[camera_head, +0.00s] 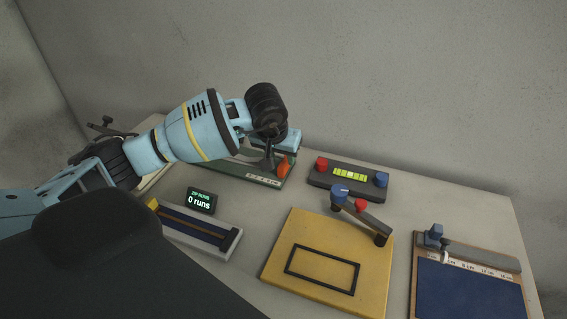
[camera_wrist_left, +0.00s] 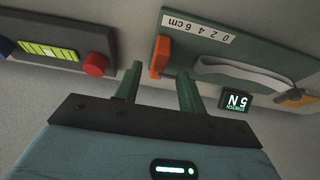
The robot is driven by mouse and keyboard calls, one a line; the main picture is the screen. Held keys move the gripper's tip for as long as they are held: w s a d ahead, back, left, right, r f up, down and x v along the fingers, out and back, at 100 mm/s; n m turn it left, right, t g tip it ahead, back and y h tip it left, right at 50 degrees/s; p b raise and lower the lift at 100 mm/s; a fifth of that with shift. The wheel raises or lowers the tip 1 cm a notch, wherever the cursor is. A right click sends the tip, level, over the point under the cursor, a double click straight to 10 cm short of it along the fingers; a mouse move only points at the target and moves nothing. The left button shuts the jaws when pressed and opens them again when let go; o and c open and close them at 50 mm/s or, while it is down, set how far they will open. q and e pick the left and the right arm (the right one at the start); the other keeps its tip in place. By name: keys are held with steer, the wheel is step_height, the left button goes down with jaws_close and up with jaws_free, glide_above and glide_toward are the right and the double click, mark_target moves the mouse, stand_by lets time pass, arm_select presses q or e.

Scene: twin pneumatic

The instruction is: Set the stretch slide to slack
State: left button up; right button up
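The stretch slide is a green board (camera_head: 245,172) at the back of the table with a "0 2 4 6 cm" scale and an orange handle (camera_head: 284,166). A small display (camera_wrist_left: 237,103) reads "STRETCH 5 N". My left gripper (camera_wrist_left: 159,72) is open, its two fingertips on either side of the handle in that view; contact cannot be told. In the head view the wrist partly hides the board.
Right of the board stands a level block (camera_head: 350,178) with red and blue knobs. In front are a yellow plate (camera_head: 290,285), a grey slide tray (camera_head: 210,240), a "0 runs" display (camera_head: 201,201) and a blue cutting board (camera_head: 465,292). Walls close off the back.

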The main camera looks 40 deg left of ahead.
mark_target(283, 163)
arm_select(q)
steer(key=shift+x, duration=2.25)
jaws_close()
